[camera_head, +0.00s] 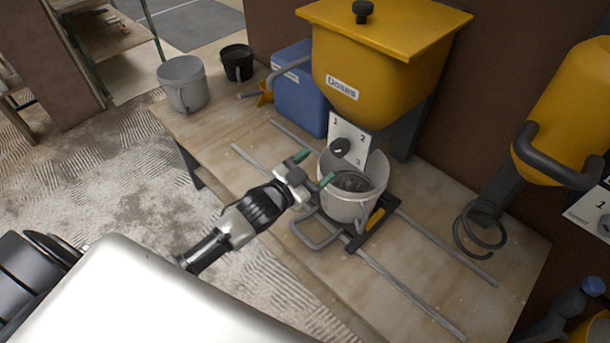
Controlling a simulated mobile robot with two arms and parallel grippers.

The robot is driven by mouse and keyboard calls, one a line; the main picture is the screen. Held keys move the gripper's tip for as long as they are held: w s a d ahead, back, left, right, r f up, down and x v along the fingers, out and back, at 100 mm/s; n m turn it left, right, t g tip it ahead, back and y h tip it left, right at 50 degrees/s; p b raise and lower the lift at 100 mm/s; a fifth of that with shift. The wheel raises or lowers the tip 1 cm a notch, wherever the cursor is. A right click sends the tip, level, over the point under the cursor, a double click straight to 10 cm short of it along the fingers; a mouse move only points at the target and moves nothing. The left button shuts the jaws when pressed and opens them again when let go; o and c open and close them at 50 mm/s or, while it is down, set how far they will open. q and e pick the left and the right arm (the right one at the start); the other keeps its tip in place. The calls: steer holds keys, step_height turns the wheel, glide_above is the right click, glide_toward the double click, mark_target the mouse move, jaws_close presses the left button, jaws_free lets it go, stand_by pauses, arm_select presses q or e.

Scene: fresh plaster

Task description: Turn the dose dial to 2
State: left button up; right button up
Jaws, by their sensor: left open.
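The dose dial (340,147) is a small black knob on a white plate (357,157) marked 1, 2 and 3. The plate sits below the yellow hopper labelled "Doses" (393,62). The knob is too small to tell which number it points at. My left gripper (317,166) is open, with its two green-tipped fingers apart. It is to the lower left of the dial in the picture and appears clear of it. Nothing shows between the fingers. My right gripper is not in view.
A light bucket (349,207) stands under the hopper on a dark carriage between metal rails (405,293). A blue box (298,98), a grey bucket (183,84) and a black bucket (237,62) stand further left. A yellow mixer drum (567,112) is at right.

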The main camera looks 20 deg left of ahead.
arm_select(q)
steer(key=v, duration=0.3)
steer(key=shift+s+a, duration=0.1)
steer(key=shift+s, duration=0.15)
steer(key=s+a+f+n+g+y, duration=0.1)
steer(key=s+a+f+g+y, duration=0.15)
steer(key=f, duration=0.75)
steer(key=s+a+f+n+g+y, duration=0.15)
steer(key=s+f, duration=0.25)
steer(key=f, duration=0.6)
steer(key=s+a+f+n+g+y, duration=0.1)
steer(key=s+f+g, duration=0.2)
steer(key=f, duration=0.7)
steer(key=s+d+f+g, duration=0.1)
steer(key=s+f+g, duration=0.2)
steer(key=s+f, duration=0.3)
steer(key=s+f+n+g, duration=0.1)
steer(key=s+f+g, duration=0.2)
steer(key=s, duration=1.1)
steer(key=s+d+f+g+y, duration=0.1)
steer(key=s+f+g, duration=0.2)
steer(key=s+f, duration=0.6)
steer(key=shift+s+d+n, duration=0.3)
steer(key=shift+s+n, duration=0.05)
steer(key=shift+s, duration=0.75)
